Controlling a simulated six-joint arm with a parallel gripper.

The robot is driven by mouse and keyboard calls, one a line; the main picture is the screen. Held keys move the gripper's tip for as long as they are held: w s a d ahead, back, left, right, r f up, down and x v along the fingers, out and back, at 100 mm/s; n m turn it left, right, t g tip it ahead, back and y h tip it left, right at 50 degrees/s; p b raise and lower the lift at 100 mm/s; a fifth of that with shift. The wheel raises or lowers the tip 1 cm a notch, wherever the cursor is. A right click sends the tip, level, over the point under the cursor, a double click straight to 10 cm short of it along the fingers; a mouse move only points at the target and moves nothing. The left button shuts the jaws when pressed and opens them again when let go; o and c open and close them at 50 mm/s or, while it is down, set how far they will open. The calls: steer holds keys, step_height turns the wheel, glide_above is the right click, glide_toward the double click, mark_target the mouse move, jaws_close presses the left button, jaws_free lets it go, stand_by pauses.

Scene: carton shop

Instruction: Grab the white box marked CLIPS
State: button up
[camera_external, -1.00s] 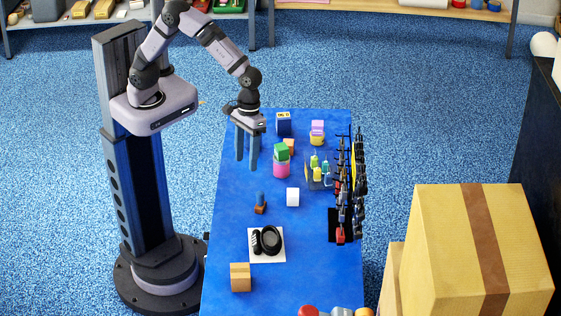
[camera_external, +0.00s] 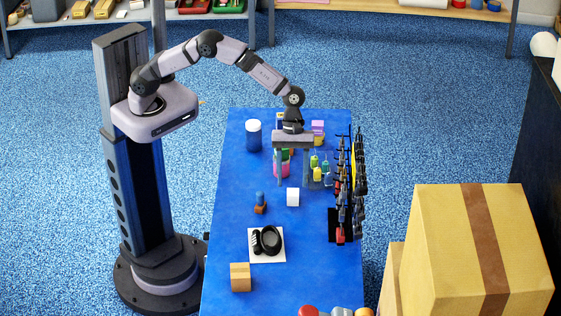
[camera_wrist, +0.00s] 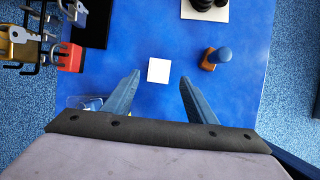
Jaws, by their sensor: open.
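A small white box (camera_external: 293,197) stands on the blue table near its middle. In the wrist view the white box (camera_wrist: 158,70) lies ahead of and between my fingertips, apart from them. No CLIPS lettering can be read on it in either view. My gripper (camera_external: 294,181) points down above the table, on the far side of the box in the external view. Its two blue fingers (camera_wrist: 158,75) are spread wide in the wrist view with nothing between them. My gripper partly hides the pink and green blocks (camera_external: 281,169) in the external view.
A tray of small bottles (camera_external: 318,171) is close beside my gripper. A blue peg on a brown block (camera_external: 260,203) is left of the box. The table just in front of the box is clear.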

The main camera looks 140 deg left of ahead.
mark_target(293, 192)
steer(key=shift+w+p+x, duration=0.15)
steer(key=shift+p+x, duration=0.15)
steer(key=shift+x, duration=1)
steer(key=shift+w+p+x, duration=0.15)
steer(key=shift+p+x, duration=0.15)
steer(key=shift+x, duration=1)
steer(key=shift+d+r, duration=0.1)
steer(key=shift+c, duration=0.7)
steer(key=c, duration=1)
